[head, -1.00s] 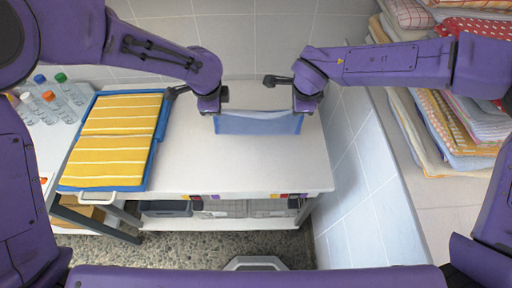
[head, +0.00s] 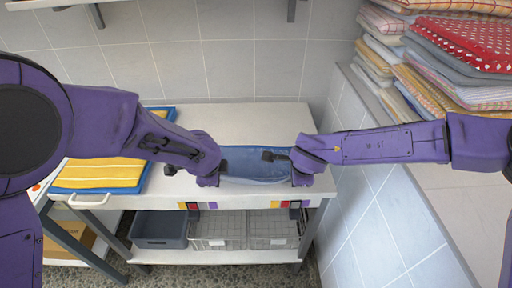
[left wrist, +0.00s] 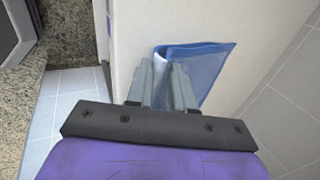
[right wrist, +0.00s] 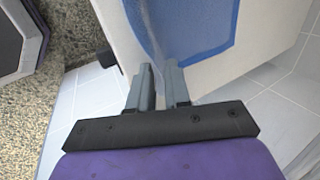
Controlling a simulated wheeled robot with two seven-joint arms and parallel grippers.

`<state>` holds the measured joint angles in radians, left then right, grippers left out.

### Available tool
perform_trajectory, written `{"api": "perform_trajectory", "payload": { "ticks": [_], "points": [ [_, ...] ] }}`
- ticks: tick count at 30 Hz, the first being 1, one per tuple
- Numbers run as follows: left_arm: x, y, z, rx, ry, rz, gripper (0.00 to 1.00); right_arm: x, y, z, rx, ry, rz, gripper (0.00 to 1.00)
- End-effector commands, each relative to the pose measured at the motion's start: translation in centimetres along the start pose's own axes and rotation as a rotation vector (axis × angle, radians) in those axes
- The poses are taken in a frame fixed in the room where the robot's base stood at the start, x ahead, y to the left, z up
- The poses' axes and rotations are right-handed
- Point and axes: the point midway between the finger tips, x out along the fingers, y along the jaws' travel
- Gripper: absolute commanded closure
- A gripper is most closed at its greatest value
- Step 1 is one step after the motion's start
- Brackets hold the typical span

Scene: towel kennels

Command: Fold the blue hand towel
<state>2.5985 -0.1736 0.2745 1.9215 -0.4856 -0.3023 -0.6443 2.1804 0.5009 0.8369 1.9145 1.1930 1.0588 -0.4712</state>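The blue hand towel (head: 255,166) is stretched between my two grippers over the front part of the white table in the head view. My left gripper (head: 218,178) is at its left end. In the left wrist view the fingers (left wrist: 168,85) are close together on the towel (left wrist: 208,68), which spreads out beyond them. My right gripper (head: 298,178) is at its right end. In the right wrist view the fingers (right wrist: 160,85) are close together at the towel's near edge, and the towel (right wrist: 205,25) extends away from them. My arms hide parts of its ends.
A blue tray (head: 150,180) with yellow striped towels stands at the left of the white table (head: 265,115). Bins and wire baskets (head: 218,230) sit on the shelf below. Stacked towels (head: 440,60) lie on a ledge at right, beyond a tiled wall. The table's back is clear.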

Motion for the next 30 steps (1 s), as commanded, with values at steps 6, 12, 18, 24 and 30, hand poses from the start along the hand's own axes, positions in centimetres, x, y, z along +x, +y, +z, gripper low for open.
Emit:
{"api": "perform_trajectory", "payload": {
  "ticks": [6, 12, 18, 24, 30],
  "points": [
    [0.0, 0.0, -0.1, 0.001, 0.001, 0.001, 0.53, 0.0, 0.0, -0.1, 0.001, 0.001, 0.001, 0.53],
    [0.0, 0.0, -0.2, 0.003, 0.001, 0.001, 0.53, 0.0, 0.1, -0.2, 0.003, 0.002, 0.001, 0.53],
    [-2.4, -0.3, -0.2, 0.002, 0.003, -0.003, 0.53, -2.4, -0.2, -0.2, 0.004, 0.0, -0.003, 0.53],
    [-6.2, 0.3, -0.2, 0.004, 0.003, -0.003, 0.53, -6.2, 0.4, -0.2, 0.002, 0.0, -0.002, 0.53],
    [-9.7, 1.1, -0.2, 0.003, 0.003, -0.002, 0.53, -9.7, 1.2, -0.1, 0.002, 0.0, -0.002, 0.53]
  ]
}}
